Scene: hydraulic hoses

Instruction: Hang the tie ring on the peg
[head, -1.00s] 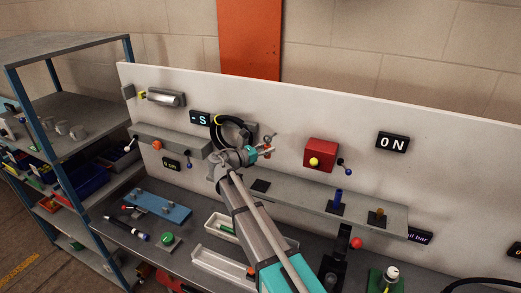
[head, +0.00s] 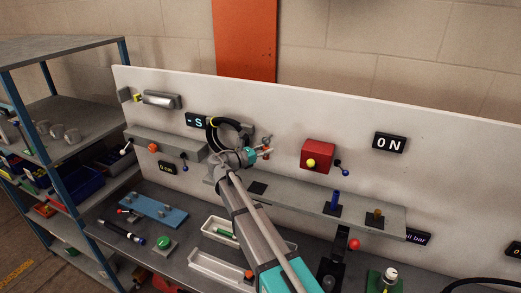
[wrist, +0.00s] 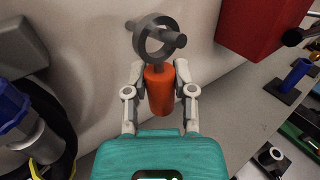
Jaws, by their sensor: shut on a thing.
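My gripper (wrist: 160,92) is shut on the orange handle of the tie ring (wrist: 159,90). The grey ring part (wrist: 142,42) stands up beyond the fingertips in the wrist view. A short grey peg (wrist: 176,40) crosses the ring's opening, and an end shows on each side of the ring. It appears to pass through the ring; whether they touch I cannot tell. In the head view my gripper (head: 264,151) is in front of the white panel, left of the red box. The ring and peg are small and partly hidden there.
The red box (head: 318,155) with a yellow knob is on the panel to the right. A grey shelf (head: 300,195) with a blue post (head: 336,199) runs below. A black hose loop (head: 215,137) lies close left of my gripper. White trays (head: 220,268) are on the bench.

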